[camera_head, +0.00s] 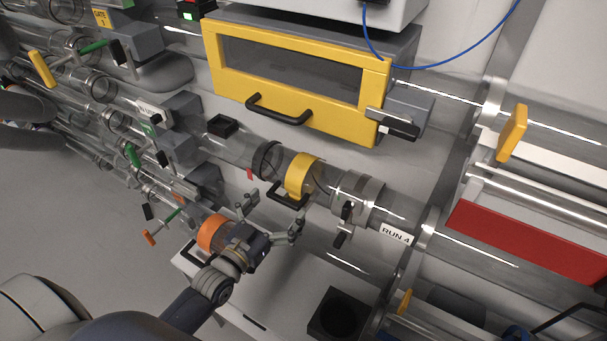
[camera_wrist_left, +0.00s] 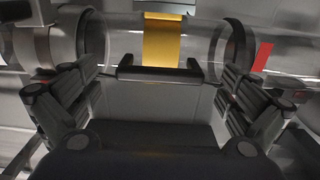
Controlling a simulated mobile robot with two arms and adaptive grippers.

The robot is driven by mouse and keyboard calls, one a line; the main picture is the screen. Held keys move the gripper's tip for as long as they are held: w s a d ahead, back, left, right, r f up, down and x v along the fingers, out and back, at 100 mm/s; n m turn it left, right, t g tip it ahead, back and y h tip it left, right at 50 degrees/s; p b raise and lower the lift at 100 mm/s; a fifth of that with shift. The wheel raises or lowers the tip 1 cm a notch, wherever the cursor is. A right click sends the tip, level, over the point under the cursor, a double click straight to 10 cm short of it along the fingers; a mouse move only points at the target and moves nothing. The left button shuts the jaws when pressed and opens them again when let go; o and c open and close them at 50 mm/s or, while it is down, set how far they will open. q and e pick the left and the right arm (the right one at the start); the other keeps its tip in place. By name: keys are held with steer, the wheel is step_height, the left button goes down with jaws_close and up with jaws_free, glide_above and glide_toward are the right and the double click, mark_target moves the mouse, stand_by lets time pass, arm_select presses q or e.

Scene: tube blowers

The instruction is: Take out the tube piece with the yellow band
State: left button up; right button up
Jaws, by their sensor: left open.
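The tube piece with the yellow band (camera_head: 302,175) sits in the clear tube line marked RUN 4, between a dark ring on its left and a metal clamp collar on its right. Its black handle (camera_head: 288,197) sticks out toward my left gripper. My left gripper (camera_head: 271,213) is open in front of the handle, fingers spread and empty. In the left wrist view the yellow band (camera_wrist_left: 161,42) is at the top middle, and the handle (camera_wrist_left: 160,73) lies between the spread fingers (camera_wrist_left: 158,90). I cannot tell whether the fingers touch it. My right gripper is not in view.
A yellow-framed box (camera_head: 300,75) with a black handle is above the line. An orange-banded tube piece (camera_head: 211,232) is close to my left wrist. A latch lever (camera_head: 346,212) is right of the yellow band. A red panel (camera_head: 530,242) is at the right, and a black cup (camera_head: 338,315) below.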

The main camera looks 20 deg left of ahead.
mark_target(299, 184)
arm_select(q)
steer(key=shift+w+d, duration=0.1)
steer(key=shift+w, duration=1.45)
steer(key=c, duration=1.2)
steer(key=shift+r, duration=0.1)
steer(key=shift+c, duration=0.7)
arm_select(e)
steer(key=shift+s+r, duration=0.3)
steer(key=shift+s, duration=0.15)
arm_select(q)
steer(key=shift+r, duration=0.1)
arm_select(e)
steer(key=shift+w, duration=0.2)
